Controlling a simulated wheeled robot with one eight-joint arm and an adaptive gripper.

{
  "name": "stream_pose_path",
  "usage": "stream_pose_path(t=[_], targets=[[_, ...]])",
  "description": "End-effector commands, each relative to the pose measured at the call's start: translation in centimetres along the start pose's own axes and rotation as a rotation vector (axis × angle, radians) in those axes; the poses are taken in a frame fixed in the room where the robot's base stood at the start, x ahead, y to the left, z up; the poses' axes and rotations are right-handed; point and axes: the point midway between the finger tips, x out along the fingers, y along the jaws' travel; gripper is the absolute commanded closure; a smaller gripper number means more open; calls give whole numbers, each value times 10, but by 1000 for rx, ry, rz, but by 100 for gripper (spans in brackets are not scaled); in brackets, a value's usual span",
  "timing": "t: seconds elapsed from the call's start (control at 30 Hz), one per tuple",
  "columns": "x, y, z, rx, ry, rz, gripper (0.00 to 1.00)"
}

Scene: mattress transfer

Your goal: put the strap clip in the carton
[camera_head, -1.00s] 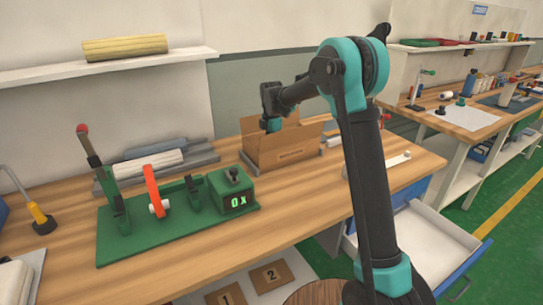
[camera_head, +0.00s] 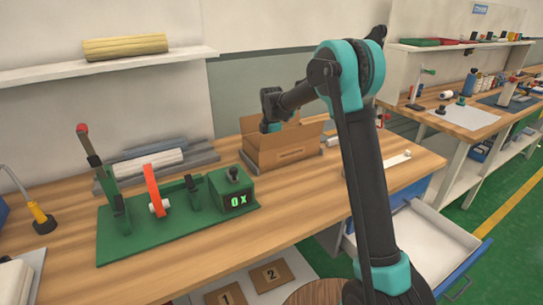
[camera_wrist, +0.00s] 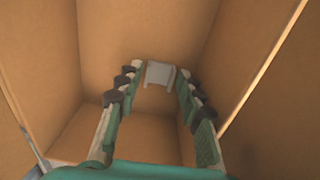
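The open cardboard carton (camera_head: 285,156) stands at the back of the wooden bench, flaps up. My gripper reaches down into it from above; in the head view the fingers are hidden by the carton walls. The clip sits between the fingertips. Carton walls surround the fingers; the gap from clip to carton floor cannot be judged.
A green fixture (camera_head: 180,222) with a red lever and a display stands left of the carton. Grey trays with a white roll (camera_head: 150,163) lie behind it. An open drawer (camera_head: 435,240) juts out at right.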

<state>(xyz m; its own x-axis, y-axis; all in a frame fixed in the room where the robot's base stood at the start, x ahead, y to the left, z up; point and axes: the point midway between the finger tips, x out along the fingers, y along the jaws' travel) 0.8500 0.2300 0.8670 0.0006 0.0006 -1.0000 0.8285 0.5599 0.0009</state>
Motion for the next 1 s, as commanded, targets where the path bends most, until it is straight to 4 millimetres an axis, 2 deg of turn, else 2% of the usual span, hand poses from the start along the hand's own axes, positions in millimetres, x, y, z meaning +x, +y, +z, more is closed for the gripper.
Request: stream_pose_path(t=[0.17,0.4,0.6,0.8,1.0], targets=[[-27,0,0,0,0,0,63],[-77,0,0,0,0,0,63],[-106,0,0,0,0,0,63],[-118,0,0,0,0,0,63],[-118,0,0,0,0,0,63]])
